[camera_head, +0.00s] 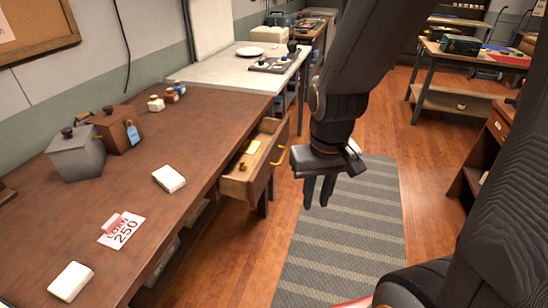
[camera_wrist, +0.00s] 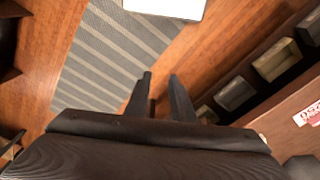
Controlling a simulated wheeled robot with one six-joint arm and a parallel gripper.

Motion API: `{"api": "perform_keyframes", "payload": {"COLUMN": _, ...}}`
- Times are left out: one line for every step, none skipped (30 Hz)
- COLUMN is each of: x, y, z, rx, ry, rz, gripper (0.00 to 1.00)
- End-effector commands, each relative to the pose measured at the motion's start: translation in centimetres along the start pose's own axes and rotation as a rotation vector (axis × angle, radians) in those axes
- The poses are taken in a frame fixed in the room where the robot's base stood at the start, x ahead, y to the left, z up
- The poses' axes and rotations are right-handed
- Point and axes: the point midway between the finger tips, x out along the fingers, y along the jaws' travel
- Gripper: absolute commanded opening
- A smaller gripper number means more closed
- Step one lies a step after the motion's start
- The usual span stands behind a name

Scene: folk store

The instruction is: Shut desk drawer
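The brown wooden desk (camera_head: 130,170) stands at the left in the head view. Its drawer (camera_head: 266,160) is pulled out at the far end of the desk's front, with a yellow handle (camera_head: 281,156) on the front panel. A yellow item (camera_head: 253,147) and a small brown item (camera_head: 243,167) lie inside the drawer. My gripper (camera_head: 318,203) hangs over the floor to the right of the drawer front, apart from it, with its fingers pointing down. In the wrist view the two fingers (camera_wrist: 160,78) are parted with nothing between them. I cannot make out the drawer in the wrist view.
Two lidded boxes (camera_head: 77,154), white blocks (camera_head: 169,179) and a "250" card (camera_head: 122,230) are on the desktop. A white-topped table (camera_head: 228,66) stands beyond the desk. A striped rug (camera_head: 345,240) covers open floor. A brown cabinet (camera_head: 490,150) stands at the right.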

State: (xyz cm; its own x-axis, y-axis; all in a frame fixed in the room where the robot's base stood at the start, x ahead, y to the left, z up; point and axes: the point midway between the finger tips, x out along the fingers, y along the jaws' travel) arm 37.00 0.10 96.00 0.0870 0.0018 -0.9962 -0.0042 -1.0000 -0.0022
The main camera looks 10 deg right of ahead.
Motion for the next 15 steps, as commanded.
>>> {"api": "perform_keyframes", "payload": {"x": 0.2, "y": 0.0, "z": -0.3, "rx": 0.029, "ry": -0.001, "rz": -0.004, "gripper": 0.13}}
{"api": "perform_keyframes", "payload": {"x": 0.3, "y": -0.1, "z": -0.6, "rx": 0.06, "ry": -0.002, "rz": -0.009, "gripper": 0.08}}
{"api": "perform_keyframes", "payload": {"x": 0.7, "y": -0.2, "z": -1.2, "rx": 0.12, "ry": -0.005, "rz": -0.017, "gripper": 0.01}}
{"api": "perform_keyframes", "payload": {"x": 1.0, "y": -0.3, "z": -1.7, "rx": 0.182, "ry": -0.008, "rz": -0.026, "gripper": 0.0}}
{"api": "perform_keyframes", "payload": {"x": 1.3, "y": -0.4, "z": -2.4, "rx": 0.256, "ry": -0.011, "rz": -0.037, "gripper": 0.0}}
{"api": "perform_keyframes", "payload": {"x": 1.9, "y": -0.5, "z": -3.5, "rx": 0.373, "ry": -0.018, "rz": -0.054, "gripper": 0.0}}
{"api": "perform_keyframes", "payload": {"x": 2.4, "y": -0.6, "z": -4.4, "rx": 0.474, "ry": -0.026, "rz": -0.068, "gripper": 0.0}}
{"api": "perform_keyframes", "payload": {"x": 2.9, "y": -0.7, "z": -5.4, "rx": 0.581, "ry": -0.033, "rz": -0.084, "gripper": 0.0}}
{"api": "perform_keyframes", "payload": {"x": 3.6, "y": -0.8, "z": -6.8, "rx": 0.732, "ry": -0.046, "rz": -0.106, "gripper": 0.0}}
{"api": "perform_keyframes", "payload": {"x": 4.2, "y": -0.9, "z": -8.0, "rx": 0.846, "ry": -0.057, "rz": -0.123, "gripper": 0.0}}
{"api": "perform_keyframes", "payload": {"x": 4.8, "y": -1.0, "z": -9.1, "rx": 0.961, "ry": -0.069, "rz": -0.139, "gripper": 0.0}}
{"api": "perform_keyframes", "payload": {"x": 5.5, "y": -1.0, "z": -10.5, "rx": 1.112, "ry": -0.088, "rz": -0.162, "gripper": 0.0}}
{"api": "perform_keyframes", "payload": {"x": 6.0, "y": -1.1, "z": -11.6, "rx": 1.221, "ry": -0.104, "rz": -0.178, "gripper": 0.0}}
{"api": "perform_keyframes", "payload": {"x": 6.5, "y": -1.1, "z": -12.6, "rx": 1.326, "ry": -0.12, "rz": -0.193, "gripper": 0.0}}
{"api": "perform_keyframes", "payload": {"x": 7.2, "y": -1.1, "z": -14.0, "rx": 1.46, "ry": -0.141, "rz": -0.214, "gripper": 0.0}}
